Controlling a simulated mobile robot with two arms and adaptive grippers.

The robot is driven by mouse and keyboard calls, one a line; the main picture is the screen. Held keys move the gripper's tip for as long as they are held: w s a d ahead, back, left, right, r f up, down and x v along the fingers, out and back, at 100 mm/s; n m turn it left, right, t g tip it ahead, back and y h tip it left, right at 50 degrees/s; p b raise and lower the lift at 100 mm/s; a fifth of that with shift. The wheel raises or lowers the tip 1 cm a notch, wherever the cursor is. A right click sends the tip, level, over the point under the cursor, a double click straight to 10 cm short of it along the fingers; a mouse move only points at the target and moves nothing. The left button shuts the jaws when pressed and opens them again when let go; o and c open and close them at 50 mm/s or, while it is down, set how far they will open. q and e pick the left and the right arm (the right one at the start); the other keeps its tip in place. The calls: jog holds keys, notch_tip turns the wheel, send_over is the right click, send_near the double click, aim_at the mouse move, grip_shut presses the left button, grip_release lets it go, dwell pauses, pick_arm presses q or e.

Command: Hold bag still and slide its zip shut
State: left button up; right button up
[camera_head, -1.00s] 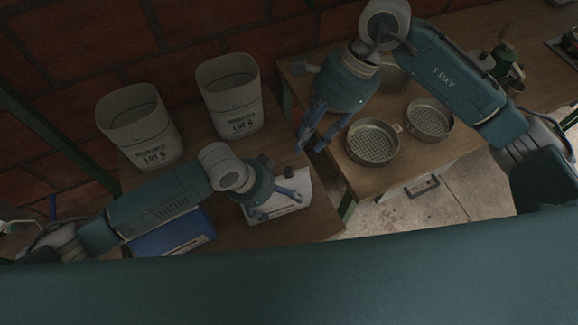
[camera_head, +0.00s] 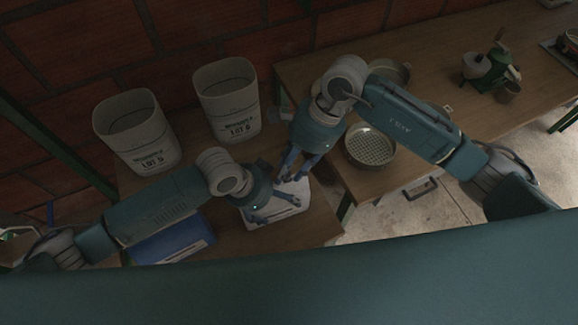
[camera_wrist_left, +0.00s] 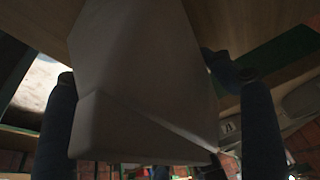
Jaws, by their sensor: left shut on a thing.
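The white bag (camera_head: 287,211) lies on the wooden bench, partly under both grippers. My left gripper (camera_head: 276,206) is shut on the bag, one finger on each side of it. In the left wrist view the pale bag (camera_wrist_left: 145,85) fills the middle between my dark fingers. My right gripper (camera_head: 292,176) hangs over the far right end of the bag, its fingers apart, pointing down. Whether it touches the bag I cannot tell. The zip and its slider cannot be made out; the right gripper covers that end.
Two white lettered buckets, a left one (camera_head: 138,132) and a right one (camera_head: 228,100), stand behind the bag. A blue flat thing (camera_head: 172,240) lies at left. A round sieve (camera_head: 370,147) is on the right-hand table, across a gap. A green grinder-like device (camera_head: 492,70) stands farther back.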

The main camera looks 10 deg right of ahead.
grip_shut()
pick_arm(q)
jog(key=shift+f, duration=0.1)
pick_arm(e)
jog(key=shift+w+d+r, duration=0.1)
jog(key=shift+w+d, duration=0.2)
jog(key=shift+d, duration=0.65)
jog(key=shift+w+d, duration=0.3)
jog(key=shift+d, duration=0.65)
pick_arm(q)
jog(key=shift+a, duration=0.1)
pick_arm(e)
jog(key=shift+o, duration=0.3)
grip_release()
jog(key=shift+a, duration=0.1)
jog(key=shift+o, duration=0.7)
jog(key=shift+s, duration=0.1)
pick_arm(q)
jog(key=shift+s, duration=0.1)
pick_arm(e)
jog(key=v, duration=1.2)
